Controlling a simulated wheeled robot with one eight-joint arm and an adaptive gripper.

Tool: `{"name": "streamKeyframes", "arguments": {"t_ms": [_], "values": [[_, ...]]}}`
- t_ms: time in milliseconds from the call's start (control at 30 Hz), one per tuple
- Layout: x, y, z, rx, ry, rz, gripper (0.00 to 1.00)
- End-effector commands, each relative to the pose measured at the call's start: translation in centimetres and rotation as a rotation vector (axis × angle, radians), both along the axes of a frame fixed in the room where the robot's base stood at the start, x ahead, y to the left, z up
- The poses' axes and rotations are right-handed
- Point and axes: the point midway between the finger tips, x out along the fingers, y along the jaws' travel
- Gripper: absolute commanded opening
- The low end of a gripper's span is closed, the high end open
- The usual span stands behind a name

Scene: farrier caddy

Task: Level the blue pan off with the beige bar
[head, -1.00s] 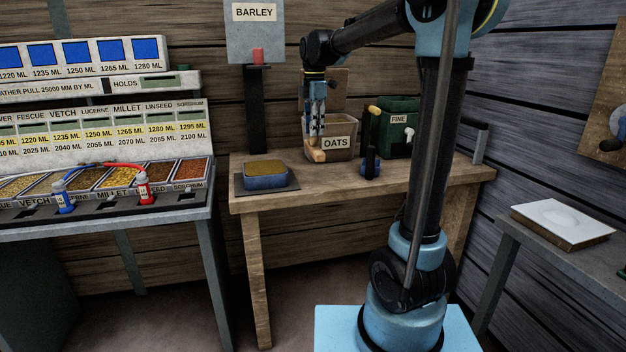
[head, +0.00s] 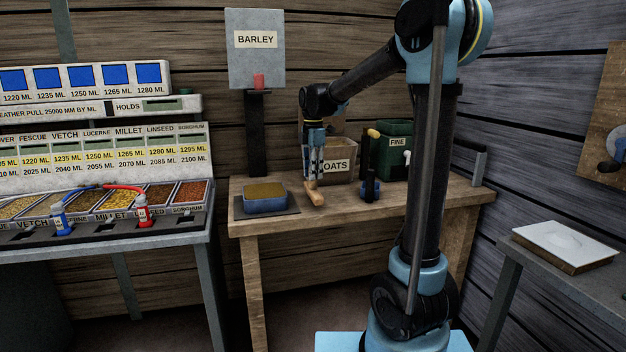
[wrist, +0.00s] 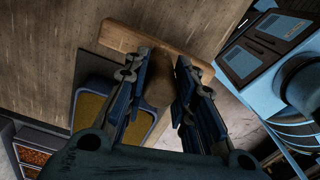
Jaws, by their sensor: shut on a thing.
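The blue pan (head: 267,206) sits on a dark flat plate at the left of the wooden bench, filled with yellow-brown grain (head: 265,190). It also shows in the wrist view (wrist: 139,128), partly hidden behind my fingers. My gripper (head: 314,178) is shut on the handle of the beige bar (head: 315,195). The bar is to the right of the pan and apart from it, in front of the OATS box. In the wrist view the bar's wooden crosspiece (wrist: 130,38) lies beyond my fingertips (wrist: 161,75). Whether the bar touches the bench is unclear.
The OATS box (head: 338,167) and a green FINE bin (head: 395,150) stand at the back of the bench. A dark upright tool with a yellow top (head: 371,165) stands right of the bar. The BARLEY hopper (head: 256,60) rises behind the pan. The bench front is clear.

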Motion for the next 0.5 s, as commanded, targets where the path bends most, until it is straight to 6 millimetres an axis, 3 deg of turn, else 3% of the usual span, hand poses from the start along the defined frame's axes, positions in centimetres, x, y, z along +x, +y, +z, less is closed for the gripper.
{"name": "streamKeyframes", "arguments": {"t_ms": [167, 500], "values": [[0.0, 0.0, -2.2, 0.000, 0.000, 0.000, 0.00], [0.0, -0.1, -2.5, 0.000, 0.000, -0.001, 0.00]]}}
